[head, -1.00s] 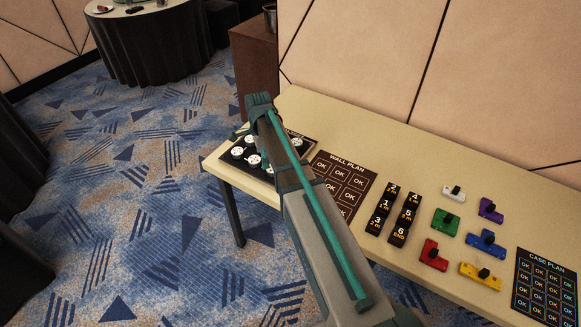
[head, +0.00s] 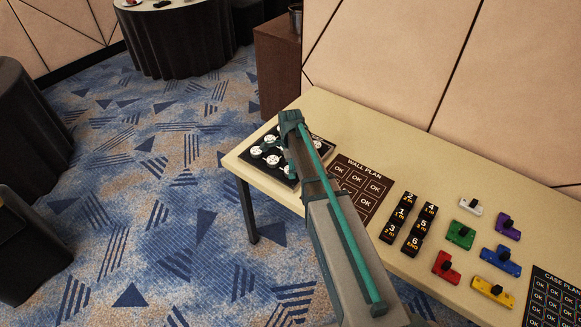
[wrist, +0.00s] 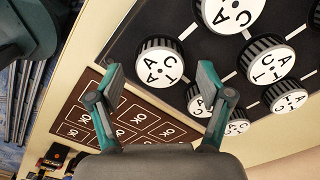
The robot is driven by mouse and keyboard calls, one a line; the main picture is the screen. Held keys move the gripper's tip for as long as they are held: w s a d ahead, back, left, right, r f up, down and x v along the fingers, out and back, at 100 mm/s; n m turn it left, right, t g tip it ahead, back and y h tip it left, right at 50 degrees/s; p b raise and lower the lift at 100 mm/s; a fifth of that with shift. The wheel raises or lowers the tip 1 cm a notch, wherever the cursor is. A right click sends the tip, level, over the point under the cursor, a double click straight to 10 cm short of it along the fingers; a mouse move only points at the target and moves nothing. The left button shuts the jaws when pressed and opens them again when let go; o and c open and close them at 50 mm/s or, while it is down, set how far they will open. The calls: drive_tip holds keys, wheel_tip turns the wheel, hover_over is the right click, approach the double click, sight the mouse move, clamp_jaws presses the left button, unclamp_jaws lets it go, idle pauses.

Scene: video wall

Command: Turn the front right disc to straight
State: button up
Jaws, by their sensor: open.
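My gripper (wrist: 160,72) is open, with one teal finger on either side of this disc in the picture. I cannot tell whether the fingers touch it or how far above it they are. In the head view my arm hides part of the board, and the fingertips are hard to make out.
Several other lettered discs (wrist: 268,62) stand close by on the board. The wall plan card (head: 360,188) lies just right of it. Further right are black numbered blocks (head: 412,224), coloured pieces (head: 460,234) and the case plan card (head: 553,300). The wall rises behind the table.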

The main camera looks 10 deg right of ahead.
drive_tip(key=shift+f, duration=0.7)
drive_tip(key=c, duration=1.2)
drive_tip(key=shift+o, duration=0.2)
drive_tip(key=shift+n, duration=0.3)
